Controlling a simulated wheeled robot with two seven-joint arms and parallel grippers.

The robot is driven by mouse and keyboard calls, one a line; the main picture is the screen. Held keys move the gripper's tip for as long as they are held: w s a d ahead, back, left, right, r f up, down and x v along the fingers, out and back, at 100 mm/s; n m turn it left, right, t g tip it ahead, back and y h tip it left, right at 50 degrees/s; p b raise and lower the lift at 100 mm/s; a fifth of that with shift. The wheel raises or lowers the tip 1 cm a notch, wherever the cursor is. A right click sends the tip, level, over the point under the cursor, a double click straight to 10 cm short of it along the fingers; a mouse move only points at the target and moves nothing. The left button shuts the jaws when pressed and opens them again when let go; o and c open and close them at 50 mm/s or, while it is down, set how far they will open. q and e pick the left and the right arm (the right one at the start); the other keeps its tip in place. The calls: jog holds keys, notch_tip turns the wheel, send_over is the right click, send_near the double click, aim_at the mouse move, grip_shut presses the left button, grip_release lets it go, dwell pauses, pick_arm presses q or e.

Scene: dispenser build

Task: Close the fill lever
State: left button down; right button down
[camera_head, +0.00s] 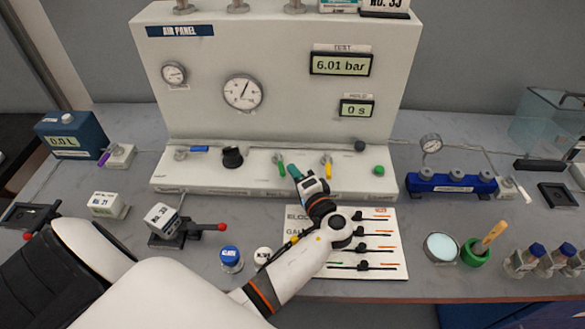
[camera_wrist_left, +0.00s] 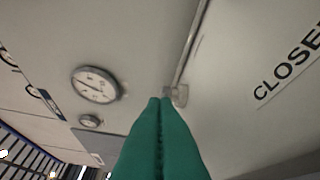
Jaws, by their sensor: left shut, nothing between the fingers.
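The air panel (camera_head: 284,60) stands at the back with a row of controls on its base ledge. A green lever (camera_head: 280,164), a yellow lever (camera_head: 327,168) and a blue lever (camera_head: 194,149) sit there. I cannot read which label marks the fill lever. My left gripper (camera_head: 295,173) is shut and empty, its teal fingertips just right of the green lever; I cannot tell if they touch it. In the left wrist view the shut fingers (camera_wrist_left: 160,105) point at the panel, beside a small fitting (camera_wrist_left: 181,95) on a thin pipe. A CLOSED label (camera_wrist_left: 288,70) shows at right.
The test display (camera_head: 340,65) reads 6.01 bar and the hold display (camera_head: 357,108) 0 s. A white board (camera_head: 390,222) lies under my left forearm. A blue manifold (camera_head: 452,184) stands right, a red-handled device (camera_head: 180,232) left. Bottles (camera_head: 522,262) stand at lower right.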

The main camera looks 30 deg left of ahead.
pick_arm(q)
jog(key=shift+s+a+m+t+h, duration=0.3)
jog(key=shift+s+m+t+h, duration=0.15)
jog(key=shift+t, duration=0.2)
jog(key=shift+s+a+m+t+h, duration=0.25)
jog(key=shift+s+m+t+h, duration=0.15)
jog(key=shift+m+t, duration=0.2)
jog(key=shift+s+a, duration=0.25)
jog(key=shift+s, duration=0.15)
jog(key=shift+w, duration=0.1)
